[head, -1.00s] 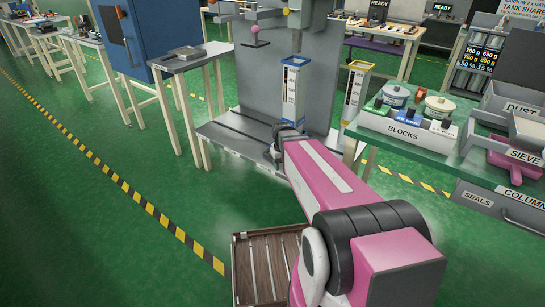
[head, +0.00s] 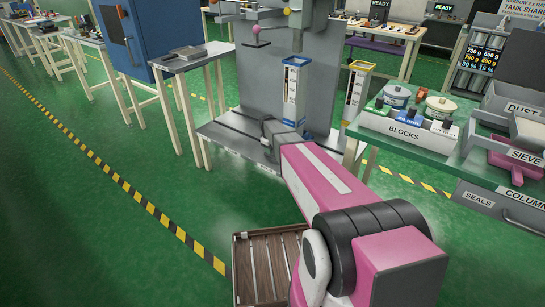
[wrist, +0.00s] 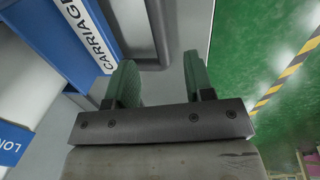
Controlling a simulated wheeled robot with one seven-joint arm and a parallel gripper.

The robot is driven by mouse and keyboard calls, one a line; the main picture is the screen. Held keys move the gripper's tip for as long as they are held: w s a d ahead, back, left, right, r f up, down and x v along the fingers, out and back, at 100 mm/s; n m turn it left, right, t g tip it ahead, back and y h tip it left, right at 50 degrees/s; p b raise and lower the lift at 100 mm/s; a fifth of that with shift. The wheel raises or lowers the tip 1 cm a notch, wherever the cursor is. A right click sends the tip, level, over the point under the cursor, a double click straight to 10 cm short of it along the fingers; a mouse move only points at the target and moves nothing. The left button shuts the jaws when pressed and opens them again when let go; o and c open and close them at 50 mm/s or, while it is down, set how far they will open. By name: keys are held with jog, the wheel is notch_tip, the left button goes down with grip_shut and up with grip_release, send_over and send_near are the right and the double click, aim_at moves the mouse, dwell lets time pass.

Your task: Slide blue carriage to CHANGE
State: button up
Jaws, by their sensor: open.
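The blue carriage (wrist: 85,55) fills the upper left of the wrist view, with a white label reading CARRIAGE on it. In the head view, a tall column with blue ends (head: 293,95) stands on the grey platform. My gripper (wrist: 160,62) is open, with two green fingers apart. A dark grey bar (wrist: 155,25) beside the carriage reaches down toward the gap between the fingertips; I cannot tell whether it lies between them. My fingers are hidden behind my arm in the head view. No CHANGE marking is readable.
A second column with yellow ends (head: 357,95) stands to the right. The bench (head: 390,150) at right holds a BLOCKS box (head: 405,130) and grey bins. A slatted wooden crate (head: 262,268) is on the floor.

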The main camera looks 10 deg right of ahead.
jog(key=f, duration=0.4)
jog(key=d+f, duration=0.1)
jog(key=f, duration=0.1)
jog(key=shift+w+f, duration=0.1)
jog(key=shift+w, duration=0.3)
grip_shut()
